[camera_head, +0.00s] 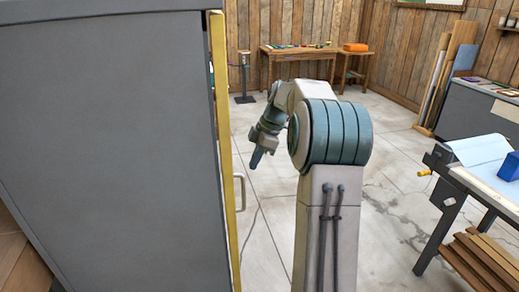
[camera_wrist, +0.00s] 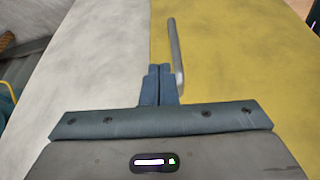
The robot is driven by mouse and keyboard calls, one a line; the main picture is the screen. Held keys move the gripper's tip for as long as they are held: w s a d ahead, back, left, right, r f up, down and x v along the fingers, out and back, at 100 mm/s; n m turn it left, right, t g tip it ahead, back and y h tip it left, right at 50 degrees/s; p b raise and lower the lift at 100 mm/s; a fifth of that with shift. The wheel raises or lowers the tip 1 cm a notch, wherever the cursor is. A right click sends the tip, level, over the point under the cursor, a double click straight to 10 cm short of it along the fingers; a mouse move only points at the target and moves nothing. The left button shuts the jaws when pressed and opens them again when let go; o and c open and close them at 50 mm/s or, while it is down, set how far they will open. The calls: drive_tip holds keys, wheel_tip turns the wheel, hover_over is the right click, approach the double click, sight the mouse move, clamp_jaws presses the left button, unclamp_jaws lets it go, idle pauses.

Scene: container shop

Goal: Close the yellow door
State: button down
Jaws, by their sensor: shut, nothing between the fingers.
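The yellow door (camera_head: 222,120) is seen nearly edge-on along the right side of a large grey cabinet (camera_head: 105,130). A thin dark gap shows between them near the top; how far the door stands open I cannot tell. A pale metal handle (camera_head: 240,190) sticks out from the door's outer face. My gripper (camera_head: 256,160) is to the right of the door, pointing down, shut and empty. In the wrist view the yellow face (camera_wrist: 235,75) fills the right side. The grey handle bar (camera_wrist: 176,55) stands just right of my shut fingertips (camera_wrist: 159,70); contact is unclear.
A workbench (camera_head: 475,180) with a blue block (camera_head: 509,166) stands at the right. A wooden table (camera_head: 298,53) and an orange box (camera_head: 355,47) are at the back. Boards (camera_head: 440,85) lean on the far wall. Bare floor (camera_head: 395,190) lies between.

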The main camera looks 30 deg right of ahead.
drive_tip(key=w+a+f+p, duration=0.1)
drive_tip(key=a+f, duration=0.2)
drive_tip(key=a, duration=0.2)
drive_tip(key=shift+w+f, duration=0.3)
